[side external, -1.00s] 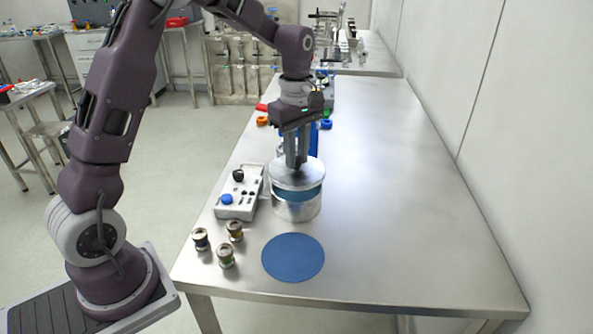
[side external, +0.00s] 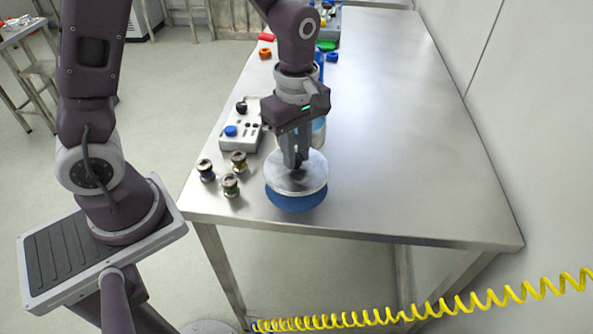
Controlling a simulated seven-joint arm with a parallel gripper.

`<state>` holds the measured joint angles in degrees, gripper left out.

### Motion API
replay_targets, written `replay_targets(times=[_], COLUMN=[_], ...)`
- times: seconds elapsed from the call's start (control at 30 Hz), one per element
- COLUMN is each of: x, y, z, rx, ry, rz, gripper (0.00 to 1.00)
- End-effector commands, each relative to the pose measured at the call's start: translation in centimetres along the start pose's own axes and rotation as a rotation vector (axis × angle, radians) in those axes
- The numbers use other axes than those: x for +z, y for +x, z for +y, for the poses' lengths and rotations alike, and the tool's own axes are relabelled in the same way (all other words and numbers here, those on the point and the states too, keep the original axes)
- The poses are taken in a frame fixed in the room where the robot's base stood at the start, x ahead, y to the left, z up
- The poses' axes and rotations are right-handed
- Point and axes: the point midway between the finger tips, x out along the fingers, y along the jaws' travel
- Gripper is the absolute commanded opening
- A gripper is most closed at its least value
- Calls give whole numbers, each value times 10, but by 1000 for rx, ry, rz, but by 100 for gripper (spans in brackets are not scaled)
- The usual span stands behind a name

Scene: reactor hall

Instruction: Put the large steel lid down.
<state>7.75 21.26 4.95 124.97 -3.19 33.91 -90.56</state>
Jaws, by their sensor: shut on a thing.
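The large steel lid (side external: 312,181) is a round, shiny disc. My gripper (side external: 297,165) is shut on the middle of its top and points down; the fingers hide the grasped part. The lid is roughly level and overlaps the far part of the round blue mat (side external: 297,203) in the picture. A blue crescent of the mat shows along the lid's near side. Whether the lid touches the mat or hangs just above it, I cannot tell. The steel pot (side external: 319,138) stands behind, mostly hidden by my gripper and the lid.
Several small spools, one of them in front (side external: 230,186), stand left of the mat. A control box (side external: 240,128) with knobs is behind them. The right side of the steel table (side external: 410,150) is clear. A yellow coiled hose (side external: 430,310) hangs in front.

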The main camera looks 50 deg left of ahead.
Motion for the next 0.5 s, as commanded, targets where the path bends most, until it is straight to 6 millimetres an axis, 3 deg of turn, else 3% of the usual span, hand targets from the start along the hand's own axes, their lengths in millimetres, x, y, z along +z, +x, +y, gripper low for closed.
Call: replay_targets(times=[0.2, 0.5], x=[0, 0], y=[40, 45], z=[0, 1], rx=[-4, 1], ry=[1, 2], rz=[0, 0], gripper=[0, 0])
